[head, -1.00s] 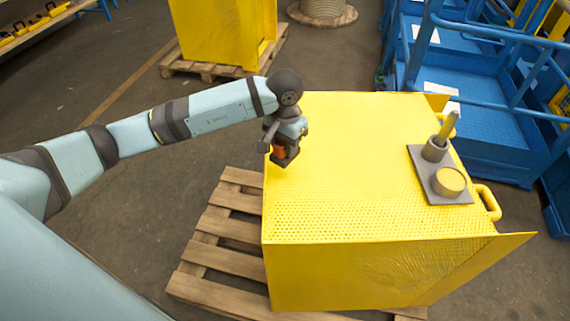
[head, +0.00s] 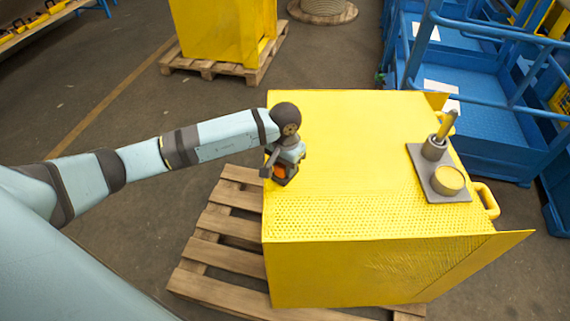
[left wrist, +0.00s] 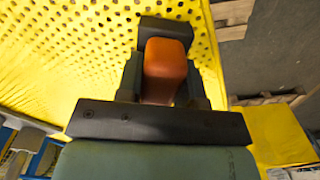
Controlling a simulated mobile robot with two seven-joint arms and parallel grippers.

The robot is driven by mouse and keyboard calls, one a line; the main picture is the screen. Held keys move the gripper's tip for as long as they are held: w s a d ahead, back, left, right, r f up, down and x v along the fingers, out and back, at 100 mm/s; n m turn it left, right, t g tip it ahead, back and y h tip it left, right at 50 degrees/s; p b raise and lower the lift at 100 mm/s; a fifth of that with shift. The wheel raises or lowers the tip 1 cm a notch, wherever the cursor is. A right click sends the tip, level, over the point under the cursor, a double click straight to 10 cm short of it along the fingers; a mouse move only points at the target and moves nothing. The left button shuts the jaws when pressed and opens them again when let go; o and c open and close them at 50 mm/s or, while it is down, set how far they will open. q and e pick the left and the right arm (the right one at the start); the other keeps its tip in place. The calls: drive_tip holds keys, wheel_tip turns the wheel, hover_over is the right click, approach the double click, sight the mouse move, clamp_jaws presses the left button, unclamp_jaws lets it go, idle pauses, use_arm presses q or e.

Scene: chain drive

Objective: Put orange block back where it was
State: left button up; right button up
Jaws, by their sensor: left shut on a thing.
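The orange block (left wrist: 165,68) is between the fingers of my left gripper (left wrist: 163,85) in the left wrist view. In the head view a bit of the orange block (head: 279,170) shows in my left gripper (head: 283,176), which is shut on it. The gripper is at the left edge of the yellow crate top (head: 350,150), low over it. I cannot tell if the block touches the surface. A dark piece shows just beyond the block in the wrist view. My right gripper is not in view.
A grey plate (head: 455,192) with a yellow disc (head: 447,180) and a cup holding a yellow rod (head: 446,126) stands at the crate's right. The crate's middle is clear. A wooden pallet (head: 220,240) lies under the crate. Blue metal platforms (head: 490,120) stand to the right.

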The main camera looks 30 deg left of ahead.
use_arm(q)
drive_tip(key=o, duration=0.9)
drive_tip(key=shift+f, duration=0.1)
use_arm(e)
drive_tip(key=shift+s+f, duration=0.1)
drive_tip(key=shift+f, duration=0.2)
use_arm(q)
drive_tip(key=shift+r, duration=0.25)
wheel_tip(320, 180, up, 12)
drive_tip(key=shift+f+b, duration=0.1)
drive_tip(key=shift+b, duration=0.55)
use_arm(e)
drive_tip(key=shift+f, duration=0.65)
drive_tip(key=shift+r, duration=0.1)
use_arm(q)
drive_tip(key=shift+s, duration=0.1)
